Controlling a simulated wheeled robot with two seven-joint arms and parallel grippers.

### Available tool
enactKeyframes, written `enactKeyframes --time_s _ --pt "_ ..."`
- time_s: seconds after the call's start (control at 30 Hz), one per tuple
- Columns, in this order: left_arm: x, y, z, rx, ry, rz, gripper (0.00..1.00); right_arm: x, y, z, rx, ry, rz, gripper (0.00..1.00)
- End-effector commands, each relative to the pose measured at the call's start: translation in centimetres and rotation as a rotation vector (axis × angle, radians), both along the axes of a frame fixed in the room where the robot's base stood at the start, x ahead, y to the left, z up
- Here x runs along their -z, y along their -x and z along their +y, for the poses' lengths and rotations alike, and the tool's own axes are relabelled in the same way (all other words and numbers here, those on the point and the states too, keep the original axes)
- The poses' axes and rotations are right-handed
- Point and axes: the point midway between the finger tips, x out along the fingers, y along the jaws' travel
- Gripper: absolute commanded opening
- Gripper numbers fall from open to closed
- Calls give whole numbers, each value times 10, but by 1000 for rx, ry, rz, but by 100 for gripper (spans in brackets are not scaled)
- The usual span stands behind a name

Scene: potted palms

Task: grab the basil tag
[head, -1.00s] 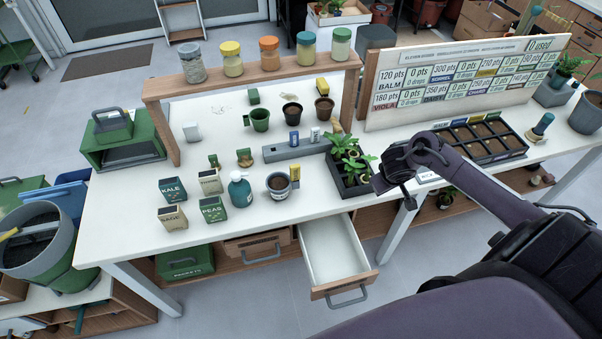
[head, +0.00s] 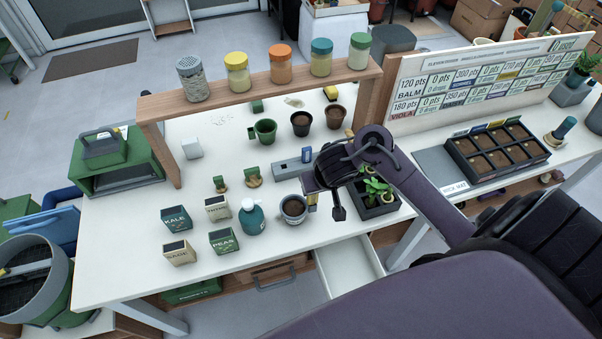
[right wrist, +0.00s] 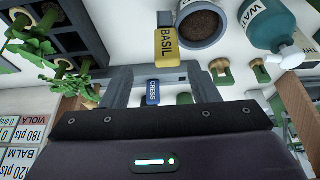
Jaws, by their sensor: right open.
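In the head view this pot (head: 293,210) sits at the front middle of the table, and the tag is partly hidden by my right gripper (head: 324,200). In the right wrist view my right gripper (right wrist: 160,77) is open and empty, its two grey fingers on either side below the tag, apart from it. My left gripper is not in view.
A blue cress tag (right wrist: 152,92) stands in the grey tag holder (head: 291,168) behind. A teal bottle (head: 252,217) is left of the pot. A tray of seedlings (head: 378,208) is close on the right. An open drawer (head: 345,265) juts out below.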

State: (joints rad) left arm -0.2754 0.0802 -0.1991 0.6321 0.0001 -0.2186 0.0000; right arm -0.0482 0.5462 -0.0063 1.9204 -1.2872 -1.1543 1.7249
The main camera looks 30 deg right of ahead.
Motion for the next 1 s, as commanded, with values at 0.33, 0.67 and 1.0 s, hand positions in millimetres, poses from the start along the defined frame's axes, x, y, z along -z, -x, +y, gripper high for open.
enactKeyframes --time_s 0.33,0.67,1.0 --pt "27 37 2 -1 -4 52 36 34 -12 0 -1 -2 2 55" --pt "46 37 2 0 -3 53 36 73 -28 2 0 -1 2 55" --pt "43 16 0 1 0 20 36 73 -29 2 0 -2 0 45"
